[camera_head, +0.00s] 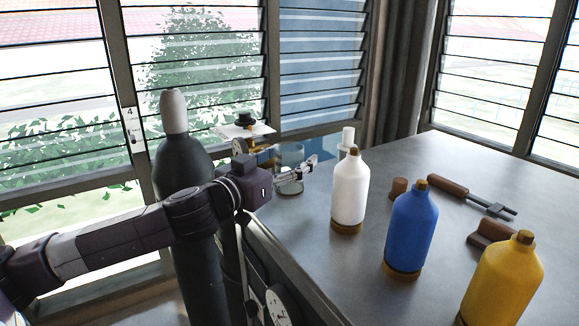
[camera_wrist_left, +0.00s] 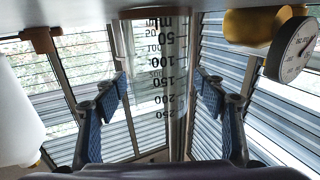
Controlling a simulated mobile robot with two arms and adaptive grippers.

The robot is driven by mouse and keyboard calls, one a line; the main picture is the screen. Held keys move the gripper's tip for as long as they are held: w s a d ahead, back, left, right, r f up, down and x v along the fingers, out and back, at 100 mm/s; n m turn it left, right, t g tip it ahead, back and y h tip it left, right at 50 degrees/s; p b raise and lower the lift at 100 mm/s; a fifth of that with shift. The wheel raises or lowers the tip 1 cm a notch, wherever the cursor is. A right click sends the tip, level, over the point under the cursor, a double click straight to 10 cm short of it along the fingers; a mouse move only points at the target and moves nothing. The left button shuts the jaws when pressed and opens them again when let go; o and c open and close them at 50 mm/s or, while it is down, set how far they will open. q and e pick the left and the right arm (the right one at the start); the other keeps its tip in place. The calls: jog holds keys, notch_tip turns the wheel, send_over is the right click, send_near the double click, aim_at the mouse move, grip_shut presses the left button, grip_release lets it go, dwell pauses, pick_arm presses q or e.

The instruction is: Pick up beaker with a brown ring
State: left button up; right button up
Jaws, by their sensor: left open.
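The clear glass beaker (camera_head: 290,157) stands upright on the grey table near its window-side edge, with a brownish ring at its base. My left gripper (camera_head: 303,168) is open beside the beaker at low height, and partly overlaps it in the head view. In the left wrist view, which is upside down, the beaker (camera_wrist_left: 155,65) with black volume marks stands between the two spread fingers of the left gripper (camera_wrist_left: 162,88). A gap shows on each side, so the fingers look apart from the glass. My right gripper is in neither view.
A white bottle (camera_head: 350,192), a blue bottle (camera_head: 411,230) and a yellow bottle (camera_head: 504,280) stand to the right. A brown stopper (camera_head: 398,188), a clamp tool (camera_head: 465,193) and a brown block (camera_head: 490,234) lie beyond. A dark gas cylinder (camera_head: 184,165) stands behind my left arm.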

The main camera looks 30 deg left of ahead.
pick_arm(q)
jog(key=c, duration=1.2)
jog(key=shift+c, duration=0.2)
notch_tip(320, 180, up, 20)
jog(key=shift+f+p, duration=0.15)
jog(key=shift+p, duration=0.3)
